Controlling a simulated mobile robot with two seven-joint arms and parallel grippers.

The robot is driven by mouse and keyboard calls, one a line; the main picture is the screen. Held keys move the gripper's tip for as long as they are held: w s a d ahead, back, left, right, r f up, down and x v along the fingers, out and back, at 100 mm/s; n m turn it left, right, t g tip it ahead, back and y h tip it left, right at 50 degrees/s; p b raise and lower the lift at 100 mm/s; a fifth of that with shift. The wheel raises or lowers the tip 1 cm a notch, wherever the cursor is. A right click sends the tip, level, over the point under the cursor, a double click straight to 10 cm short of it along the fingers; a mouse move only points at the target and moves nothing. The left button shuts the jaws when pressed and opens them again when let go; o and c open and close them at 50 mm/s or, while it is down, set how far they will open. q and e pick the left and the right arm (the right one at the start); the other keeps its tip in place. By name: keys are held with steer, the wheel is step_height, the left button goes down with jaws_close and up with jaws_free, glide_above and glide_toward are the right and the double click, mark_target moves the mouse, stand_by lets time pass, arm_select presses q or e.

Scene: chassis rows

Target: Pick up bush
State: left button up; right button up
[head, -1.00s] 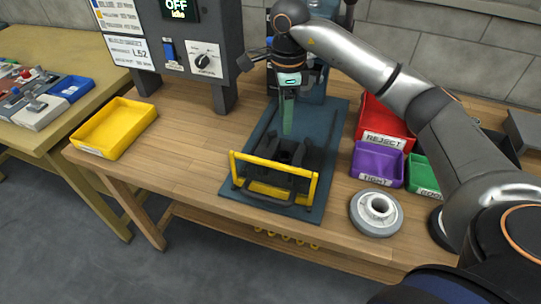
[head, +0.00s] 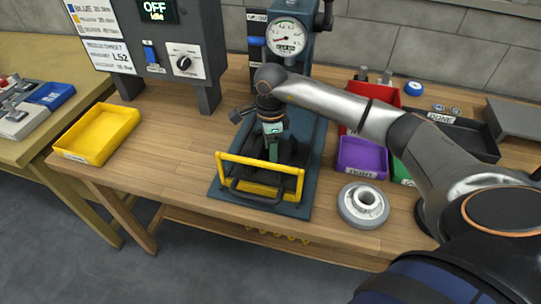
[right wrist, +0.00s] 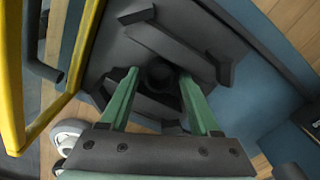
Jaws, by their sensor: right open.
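My right gripper (head: 273,150) points down over the dark fixture behind the yellow guard frame (head: 262,163). In the right wrist view its two green fingers (right wrist: 160,78) are apart, one on each side of a dark round shape (right wrist: 160,74) in the middle of the fixture (right wrist: 212,42). I cannot tell whether that round shape is a bush or a bare hole. No other bush can be made out clearly. A grey flanged wheel (head: 364,205) lies on the bench right of the fixture, clear of the gripper. My left gripper is not in view.
The yellow guard frame stands close in front of the gripper. A gauge press (head: 287,40) stands behind. Purple (head: 362,156) and red (head: 376,104) bins and a black tray (head: 455,135) are to the right. A yellow bin (head: 98,133) is left, with clear bench beside it.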

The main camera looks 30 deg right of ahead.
steer(key=shift+c, duration=0.2)
jaws_close()
stand_by(0.3)
